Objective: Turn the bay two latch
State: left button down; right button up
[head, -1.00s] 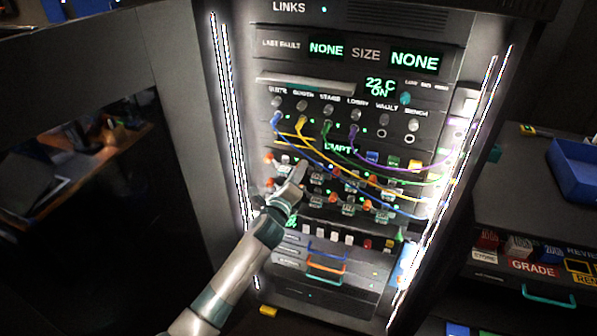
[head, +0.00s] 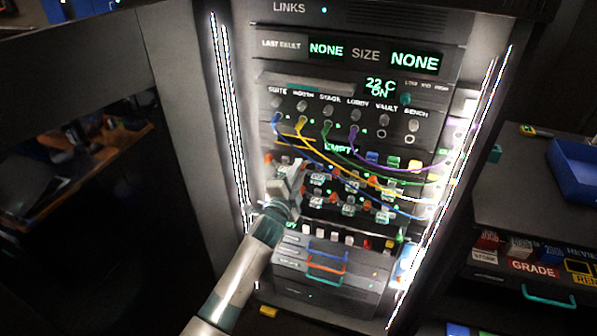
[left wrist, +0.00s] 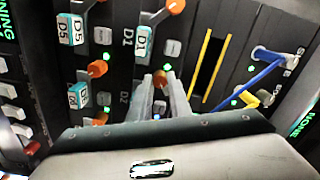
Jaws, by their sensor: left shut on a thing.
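The rack's latch rows (head: 350,197) are in the middle of the head view. My left gripper (head: 291,172) is at their upper left end and covers part of them. In the left wrist view its two fingers (left wrist: 161,82) are shut on a small orange latch knob (left wrist: 160,79), mostly hidden between them. A D2 label (left wrist: 125,100) is printed on the panel beside it. Another orange latch (left wrist: 176,6) shows above, by the D1 tag (left wrist: 143,41). My right gripper is not in view.
Blue, yellow, green and purple cables (head: 385,168) hang across the panel close to the gripper. In the left wrist view a blue cable (left wrist: 262,72) runs to the right. Orange latches with D5 tags (left wrist: 70,29) stand to the left. A drawer with coloured handles (head: 327,266) is below.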

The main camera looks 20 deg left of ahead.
pick_arm(q)
jog(key=shift+f+n, duration=0.1)
jog(key=shift+n, duration=1)
jog(key=c, duration=1.6)
grip_release()
jog(key=shift+c, duration=0.2)
jog(key=s+b, duration=0.4)
jog(key=s, duration=1.3)
jog(key=shift+s+a, duration=0.25)
jog(key=shift+a, duration=0.05)
